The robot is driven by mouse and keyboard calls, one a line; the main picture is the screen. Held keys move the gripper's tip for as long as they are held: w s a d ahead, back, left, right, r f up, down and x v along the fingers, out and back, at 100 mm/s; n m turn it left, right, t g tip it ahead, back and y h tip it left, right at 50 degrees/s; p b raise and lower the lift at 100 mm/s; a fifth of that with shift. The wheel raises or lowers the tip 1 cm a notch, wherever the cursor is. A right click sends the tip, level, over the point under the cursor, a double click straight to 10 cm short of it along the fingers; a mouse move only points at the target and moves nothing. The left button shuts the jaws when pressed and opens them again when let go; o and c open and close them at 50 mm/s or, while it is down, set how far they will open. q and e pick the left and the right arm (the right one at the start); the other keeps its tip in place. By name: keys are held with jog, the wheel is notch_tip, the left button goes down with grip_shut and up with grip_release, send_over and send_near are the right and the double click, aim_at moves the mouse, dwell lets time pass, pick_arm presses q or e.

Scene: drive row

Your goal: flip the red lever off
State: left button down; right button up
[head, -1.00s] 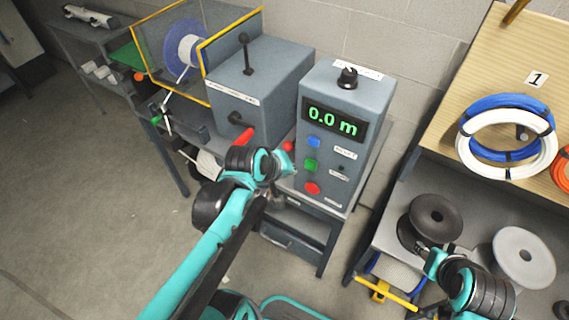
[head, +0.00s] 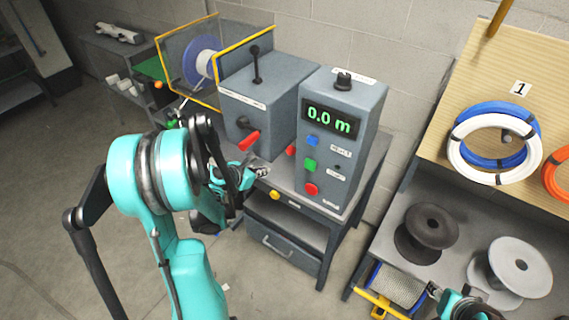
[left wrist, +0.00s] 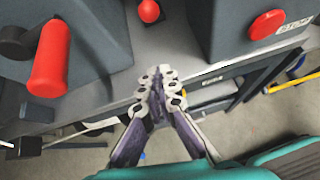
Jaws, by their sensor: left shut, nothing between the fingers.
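In the left wrist view my left gripper (left wrist: 158,82) is to the right of the lever, over the bench edge. My right gripper (head: 434,290) shows only in part at the bottom.
The grey control box (head: 345,130) with a "0.0 m" display and coloured buttons stands right of the lever box. A red knob (left wrist: 149,11) is beyond my left fingertips. Coils (head: 494,140) hang on a board and spools (head: 427,232) stand on a bench at right.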

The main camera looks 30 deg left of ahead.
pick_arm(q)
jog(key=shift+a+f, duration=0.1)
jog(key=shift+a, duration=0.05)
jog(key=b+x, duration=0.3)
jog(key=x, duration=0.7)
jog(key=shift+f, duration=0.2)
jog(key=w+r, duration=0.2)
jog(key=shift+w+d+r+b, duration=0.3)
jog(key=shift+d+r, duration=0.05)
jog(key=shift+r, duration=0.05)
jog(key=shift+w, duration=0.15)
jog(key=shift+r, duration=0.2)
